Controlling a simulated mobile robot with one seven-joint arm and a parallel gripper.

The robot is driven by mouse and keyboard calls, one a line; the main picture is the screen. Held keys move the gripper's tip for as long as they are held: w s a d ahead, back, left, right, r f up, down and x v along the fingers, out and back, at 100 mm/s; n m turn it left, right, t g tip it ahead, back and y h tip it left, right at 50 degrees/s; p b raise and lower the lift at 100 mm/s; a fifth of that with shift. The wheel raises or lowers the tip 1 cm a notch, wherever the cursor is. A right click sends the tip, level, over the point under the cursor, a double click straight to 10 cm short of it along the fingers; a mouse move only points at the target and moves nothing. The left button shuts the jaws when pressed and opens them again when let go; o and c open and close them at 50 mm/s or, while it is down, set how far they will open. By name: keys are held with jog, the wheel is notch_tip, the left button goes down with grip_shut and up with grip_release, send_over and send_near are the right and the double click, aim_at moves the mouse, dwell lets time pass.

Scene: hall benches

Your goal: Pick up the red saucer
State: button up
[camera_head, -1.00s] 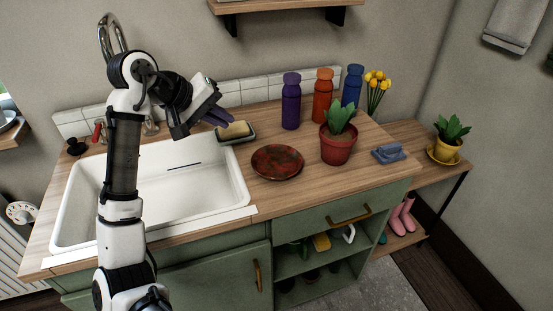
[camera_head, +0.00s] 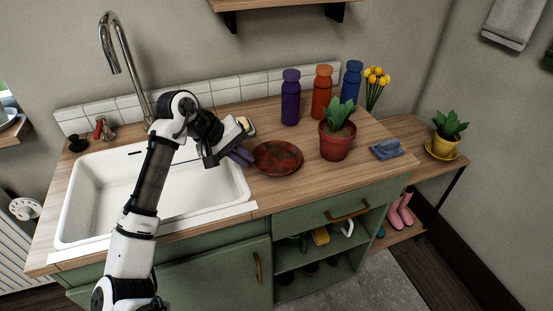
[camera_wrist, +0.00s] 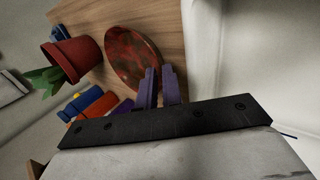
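The red saucer (camera_head: 278,158) is round, dark red with mottled darker patches. It lies flat on the wooden counter, right of the sink; it also shows in the wrist view (camera_wrist: 128,52). My gripper (camera_head: 247,155) is at the saucer's left edge, its purple fingers pointing toward it. In the wrist view my gripper (camera_wrist: 159,70) shows two fingers with a narrow gap between them and nothing held. One finger overlaps the saucer's rim in that view; I cannot tell whether it touches.
A potted plant (camera_head: 337,138) stands close right of the saucer. Purple (camera_head: 290,100), orange (camera_head: 322,95) and blue (camera_head: 352,85) bottles stand behind. The sink (camera_head: 95,200) lies left, and a soap dish (camera_head: 248,127) is partly hidden behind my gripper. A blue item (camera_head: 387,150) lies far right.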

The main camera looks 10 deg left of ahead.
aim_at(251, 172)
jog(key=shift+x, duration=1.5)
jog(key=shift+r, duration=0.15)
grip_shut()
